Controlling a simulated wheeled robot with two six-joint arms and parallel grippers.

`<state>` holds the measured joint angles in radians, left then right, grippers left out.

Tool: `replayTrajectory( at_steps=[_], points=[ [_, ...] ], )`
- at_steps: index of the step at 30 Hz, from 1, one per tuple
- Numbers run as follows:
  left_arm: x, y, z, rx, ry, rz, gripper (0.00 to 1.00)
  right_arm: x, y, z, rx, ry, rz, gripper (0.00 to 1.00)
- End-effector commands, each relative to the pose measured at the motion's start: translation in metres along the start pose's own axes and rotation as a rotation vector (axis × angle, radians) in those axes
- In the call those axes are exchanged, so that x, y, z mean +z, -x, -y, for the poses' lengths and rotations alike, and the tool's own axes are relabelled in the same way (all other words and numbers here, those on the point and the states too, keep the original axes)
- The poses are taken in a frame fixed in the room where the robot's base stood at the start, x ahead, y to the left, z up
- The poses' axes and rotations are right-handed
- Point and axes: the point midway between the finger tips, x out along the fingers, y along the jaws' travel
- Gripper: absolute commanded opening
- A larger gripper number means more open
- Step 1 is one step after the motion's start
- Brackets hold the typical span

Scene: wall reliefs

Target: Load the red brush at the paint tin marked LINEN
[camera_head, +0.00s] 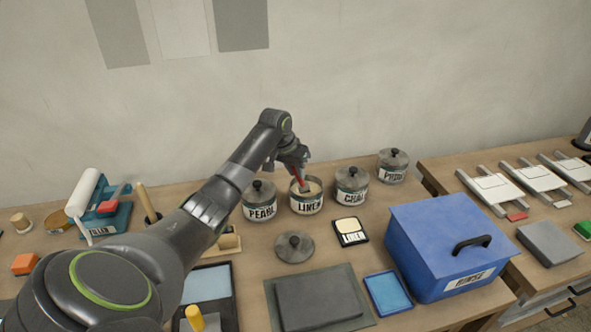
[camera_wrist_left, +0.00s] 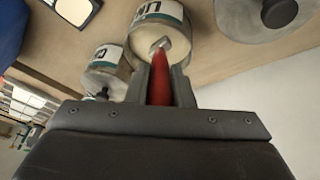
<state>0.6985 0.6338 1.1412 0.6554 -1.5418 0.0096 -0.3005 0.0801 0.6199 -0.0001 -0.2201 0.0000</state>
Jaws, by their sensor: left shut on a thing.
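The LINEN tin (camera_head: 306,199) stands open among lidded tins, with pale paint inside; it also shows in the left wrist view (camera_wrist_left: 158,22). My left gripper (camera_head: 296,162) is above it, shut on the red brush (camera_head: 299,179). The brush points down, its lower end within the tin's mouth as seen from the head. In the left wrist view the brush (camera_wrist_left: 160,82) sits between the fingers, its metal ferrule over the pale paint. I cannot tell how deep the bristles are. My right gripper is not in view.
Lidded tins PEARL (camera_head: 259,204), CHALK (camera_head: 351,187) and a farther one (camera_head: 392,168) stand close by. A loose grey lid (camera_head: 294,246) and a LINEN card (camera_head: 350,232) lie in front. A blue box (camera_head: 445,245) stands at right. A wall is behind.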

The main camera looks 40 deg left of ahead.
Motion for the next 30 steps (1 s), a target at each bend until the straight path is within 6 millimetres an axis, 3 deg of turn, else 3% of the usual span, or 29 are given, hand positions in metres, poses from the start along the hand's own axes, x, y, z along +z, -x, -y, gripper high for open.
replayTrajectory(
  at_steps=[30],
  points=[
    [0.0008, -0.0012, -0.0001, 0.000, 0.000, 0.001, 0.00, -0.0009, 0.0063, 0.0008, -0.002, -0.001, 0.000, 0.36]
  ],
)
